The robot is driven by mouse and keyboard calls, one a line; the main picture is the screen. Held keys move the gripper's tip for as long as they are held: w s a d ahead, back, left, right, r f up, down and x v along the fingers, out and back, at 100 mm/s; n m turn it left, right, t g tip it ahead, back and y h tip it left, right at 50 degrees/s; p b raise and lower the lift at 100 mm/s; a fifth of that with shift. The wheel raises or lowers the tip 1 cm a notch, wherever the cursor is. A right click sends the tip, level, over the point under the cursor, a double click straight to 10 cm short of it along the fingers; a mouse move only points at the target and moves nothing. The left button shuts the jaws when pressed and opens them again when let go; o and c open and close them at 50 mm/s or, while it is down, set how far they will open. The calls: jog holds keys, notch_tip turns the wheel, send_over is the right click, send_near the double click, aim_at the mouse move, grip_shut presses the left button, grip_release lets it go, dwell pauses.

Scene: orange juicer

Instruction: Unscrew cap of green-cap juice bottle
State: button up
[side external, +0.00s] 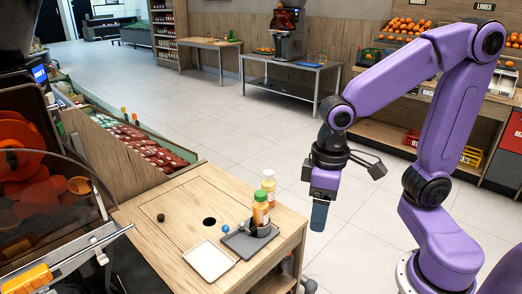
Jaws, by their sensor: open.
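The green-cap juice bottle (260,210) stands upright in a dark holder (261,227) on the wooden counter. Its cap (260,196) is on it. It holds orange juice. A second orange bottle (268,187) with a pale cap stands just behind it. My gripper (319,222) is open and points down, to the right of the bottles and apart from them. No object shows in it, though its fingers overlap from this side.
A grey tray (240,247) lies under the holder, with a small blue ball (225,229) near its left edge. A white tray (208,262) lies to the left. The wooden counter (165,245) has a dark hole (209,221) and a small black knob (160,217).

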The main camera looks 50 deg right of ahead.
jog(key=w+m, duration=0.8)
jog(key=w, duration=0.1)
jog(key=m, duration=2)
send_over(261, 193)
notch_tip(261, 193, down, 18)
jog(key=shift+d+f, duration=0.1)
